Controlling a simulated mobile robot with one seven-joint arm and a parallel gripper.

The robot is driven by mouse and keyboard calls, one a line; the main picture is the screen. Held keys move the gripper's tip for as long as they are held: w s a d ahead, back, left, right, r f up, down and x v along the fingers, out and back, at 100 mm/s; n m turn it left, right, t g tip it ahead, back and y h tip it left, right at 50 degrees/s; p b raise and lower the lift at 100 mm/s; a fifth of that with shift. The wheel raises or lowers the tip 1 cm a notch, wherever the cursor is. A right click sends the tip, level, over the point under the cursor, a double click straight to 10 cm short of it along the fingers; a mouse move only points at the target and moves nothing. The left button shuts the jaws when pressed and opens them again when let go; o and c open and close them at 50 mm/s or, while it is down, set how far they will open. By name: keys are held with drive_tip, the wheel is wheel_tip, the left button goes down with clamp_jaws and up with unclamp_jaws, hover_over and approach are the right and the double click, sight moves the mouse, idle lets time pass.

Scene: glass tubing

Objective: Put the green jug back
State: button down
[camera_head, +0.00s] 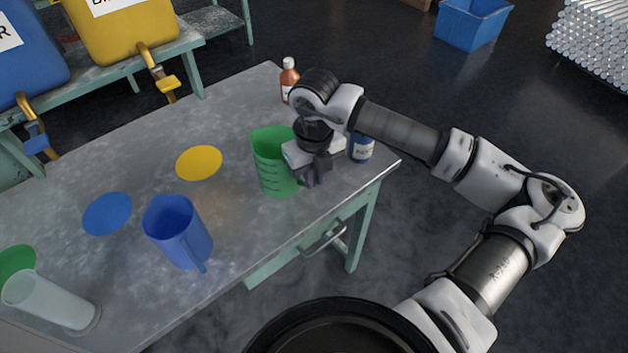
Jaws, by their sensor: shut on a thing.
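The green jug (270,162) is upright at the right part of the grey table, with dark marks on its side. My gripper (308,174) is at the jug's right side and is shut on it, seemingly at the handle, which the fingers mostly hide. I cannot tell whether the jug's base touches the table. A flat green disc (16,261) lies at the table's far left, partly cut off by the picture edge and close to a clear cylinder.
A blue jug (178,230) stands mid-table near a blue disc (107,213) and a bare yellow disc (199,162). The clear cylinder (50,302) is at lower left. A brown bottle (288,80) and a blue labelled bottle (361,149) flank my arm.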

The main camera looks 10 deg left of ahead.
wheel_tip(320, 180, down, 3)
drive_tip(key=shift+f, duration=0.2)
drive_tip(key=c, duration=1.5)
unclamp_jaws()
drive_tip(key=shift+r, duration=0.1)
drive_tip(key=shift+r, duration=0.1)
